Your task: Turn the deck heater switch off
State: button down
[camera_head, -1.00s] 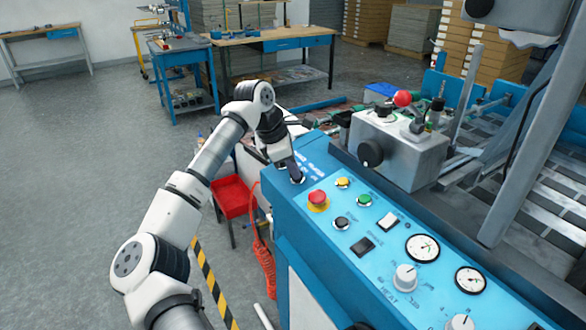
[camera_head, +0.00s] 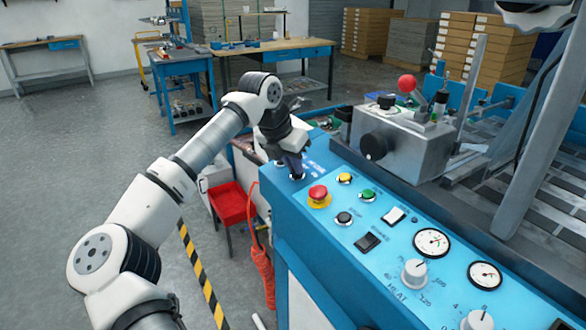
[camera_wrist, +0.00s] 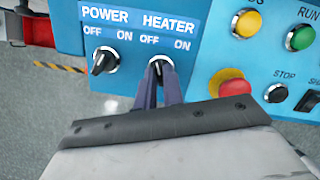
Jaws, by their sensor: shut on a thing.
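The heater switch (camera_wrist: 157,67) is a small black rotary knob under the HEATER label, with OFF at its left and ON at its right in the wrist view. My gripper (camera_wrist: 160,82) is shut on this knob, with its dark fingers reaching up to it from below. The fingers cover part of the knob, so its exact angle is hard to read; its visible white mark looks near upright. In the head view my gripper (camera_head: 293,172) reaches down to the far left corner of the blue control panel (camera_head: 330,235).
The similar black POWER knob (camera_wrist: 104,60) sits just left of the heater switch. A red emergency button (camera_head: 318,193) on a yellow ring is close to the right of my gripper. A grey box (camera_head: 400,145) stands behind the panel. A red tray (camera_head: 232,203) is at left.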

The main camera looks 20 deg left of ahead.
jog(key=shift+f+n+b, duration=0.15)
jog(key=shift+n+b, duration=0.15)
jog(key=shift+n, duration=0.5)
jog(key=c, duration=1.5)
grip_release()
jog(key=v, duration=1.4)
jog(key=shift+d+b, duration=0.25)
jog(key=shift+b, duration=0.15)
